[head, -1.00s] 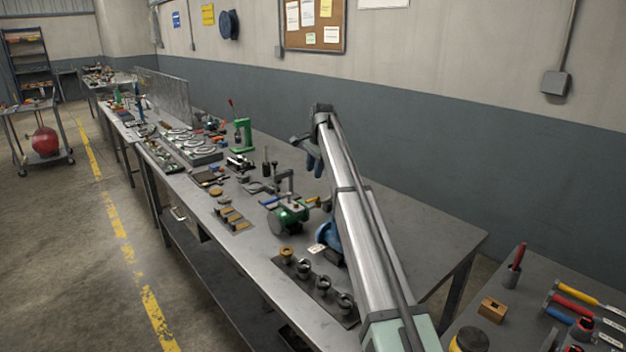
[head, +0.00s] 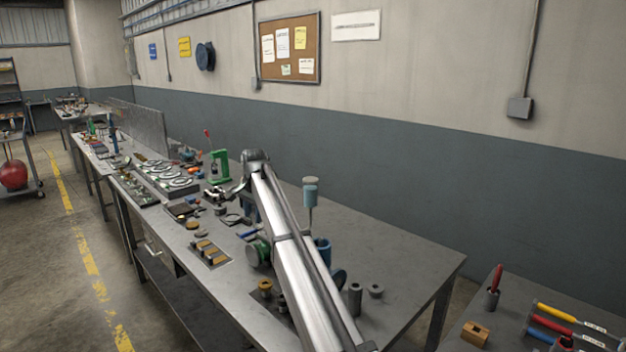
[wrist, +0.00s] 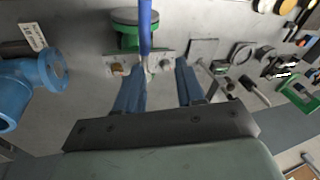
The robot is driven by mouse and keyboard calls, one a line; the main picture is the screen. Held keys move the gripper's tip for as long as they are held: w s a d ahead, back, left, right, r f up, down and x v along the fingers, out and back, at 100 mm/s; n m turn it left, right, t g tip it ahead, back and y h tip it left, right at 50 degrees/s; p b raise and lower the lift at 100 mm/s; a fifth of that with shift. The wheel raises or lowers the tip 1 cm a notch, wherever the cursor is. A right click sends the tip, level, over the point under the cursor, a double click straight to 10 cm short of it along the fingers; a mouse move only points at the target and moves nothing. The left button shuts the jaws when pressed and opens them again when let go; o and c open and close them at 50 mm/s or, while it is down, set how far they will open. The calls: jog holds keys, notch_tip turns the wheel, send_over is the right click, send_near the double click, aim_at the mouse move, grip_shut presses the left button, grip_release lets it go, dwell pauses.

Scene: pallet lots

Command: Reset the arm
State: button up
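My gripper (wrist: 160,68) shows in the wrist view with its two blue fingers well apart. It is open, and I see nothing clamped between them. A thin blue rod (wrist: 146,28) and a green round fitting on a grey plate (wrist: 126,36) lie beyond the left finger; I cannot tell whether they touch it. In the head view my arm reaches over the long metal workbench (head: 400,262), and its own links mostly hide the gripper there.
A blue pipe fitting (wrist: 22,86) is left of the gripper in the wrist view. In the head view, a green press (head: 219,167) and a tray of brown blocks (head: 209,251) are on the bench. The bench's right part is mostly clear.

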jog(key=s+a+f+n+t+y, duration=0.1)
jog(key=s+a+f+n, duration=0.3)
jog(key=s+a, duration=0.55)
jog(key=s+a+f+n+t, duration=0.1)
jog(key=s+a+f+n, duration=0.25)
jog(key=s+a, duration=0.55)
jog(key=s+d+f+n+g+h, duration=0.1)
jog(key=s+d+f, duration=0.35)
jog(key=f, duration=0.75)
jog(key=s+d+f, duration=0.4)
jog(key=d+f, duration=0.2)
jog(key=f, duration=0.6)
jog(key=s+d+f+n+g+h, duration=0.1)
jog(key=s+d+f, duration=0.35)
jog(key=f, duration=0.75)
jog(key=s+d+f+g+h, duration=0.2)
jog(key=s+d+f, duration=1.6)
jog(key=f, duration=0.1)
jog(key=s+d+m+g+y, duration=0.1)
jog(key=s+d+m+g, duration=0.2)
jog(key=s+d, duration=1.7)
jog(key=d+g, duration=0.3)
jog(key=g, duration=0.1)
jog(key=shift+g+y, duration=0.3)
